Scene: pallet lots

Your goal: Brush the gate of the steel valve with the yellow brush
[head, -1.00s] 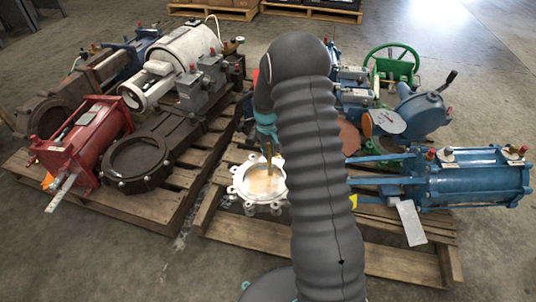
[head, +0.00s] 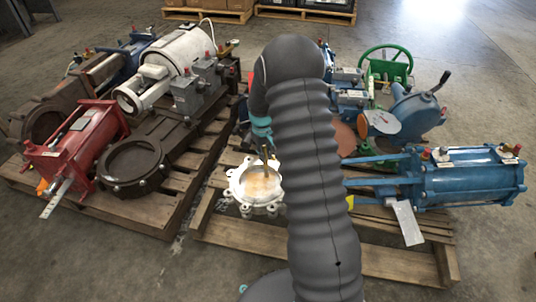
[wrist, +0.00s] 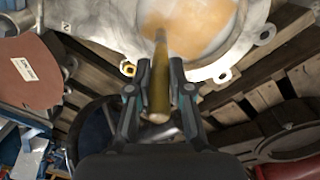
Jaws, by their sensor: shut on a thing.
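The steel valve is a pale metal ring with bolt lugs (head: 236,196), lying face up on the middle pallet, its round gate (head: 258,186) stained tan. In the wrist view, the valve body (wrist: 105,22) and the tan gate (wrist: 203,25) fill the top. My gripper (wrist: 159,78) is shut on the yellow brush (wrist: 158,95). The brush's dull yellow handle points toward the gate, and its far end overlaps the gate's left part in the wrist view. The bristles blur into the tan patch, so I cannot tell whether they touch. In the head view, my arm partly hides the gripper.
A blue cylinder actuator (head: 470,182) with a hanging tag lies right of my arm. A red actuator (head: 78,142) and a dark round valve (head: 133,165) sit on the left pallet. A brown disc (wrist: 28,72) is at left in the wrist view. Bare floor surrounds the pallets.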

